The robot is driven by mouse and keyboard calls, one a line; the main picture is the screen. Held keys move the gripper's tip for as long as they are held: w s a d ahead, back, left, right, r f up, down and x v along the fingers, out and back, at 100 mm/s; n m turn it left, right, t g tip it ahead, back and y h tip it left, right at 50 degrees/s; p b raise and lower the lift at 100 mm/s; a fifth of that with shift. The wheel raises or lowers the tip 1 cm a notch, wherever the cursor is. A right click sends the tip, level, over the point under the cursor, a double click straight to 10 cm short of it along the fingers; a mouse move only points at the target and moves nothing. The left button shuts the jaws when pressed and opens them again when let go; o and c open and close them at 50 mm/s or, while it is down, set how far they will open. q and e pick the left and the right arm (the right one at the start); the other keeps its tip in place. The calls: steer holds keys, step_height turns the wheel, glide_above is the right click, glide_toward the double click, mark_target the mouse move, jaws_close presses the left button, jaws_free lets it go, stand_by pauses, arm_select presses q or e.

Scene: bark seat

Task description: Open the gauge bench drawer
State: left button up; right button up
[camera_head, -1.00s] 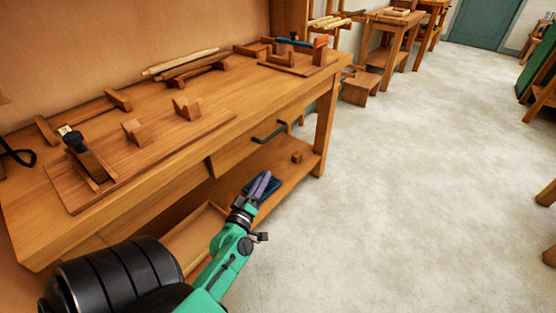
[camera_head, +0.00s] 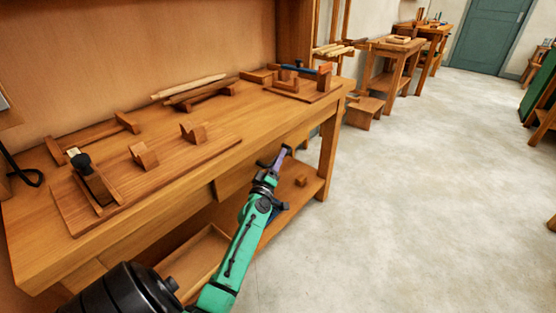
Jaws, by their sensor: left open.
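The wooden gauge bench (camera_head: 215,165) runs along the wall on the left. Its drawer front (camera_head: 232,183) is set under the top near the right end. The dark bar handle (camera_head: 262,164) on it is mostly hidden behind my gripper. My left gripper (camera_head: 281,157) is open, its purple-grey fingers pointing up and away at the handle. Whether the handle lies between the fingers or they touch it, I cannot tell. The drawer looks shut or nearly so; my arm covers part of it. My right gripper is out of view.
A board with wooden blocks and a plane (camera_head: 92,182) lies on the bench top. A low shelf below holds an open tray (camera_head: 197,262) and a small block (camera_head: 300,181). The bench's right leg (camera_head: 328,158) stands near my gripper. The floor to the right is clear.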

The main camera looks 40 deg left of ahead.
arm_select(q)
jaws_close()
steer(key=shift+f, duration=0.1)
stand_by(1.2)
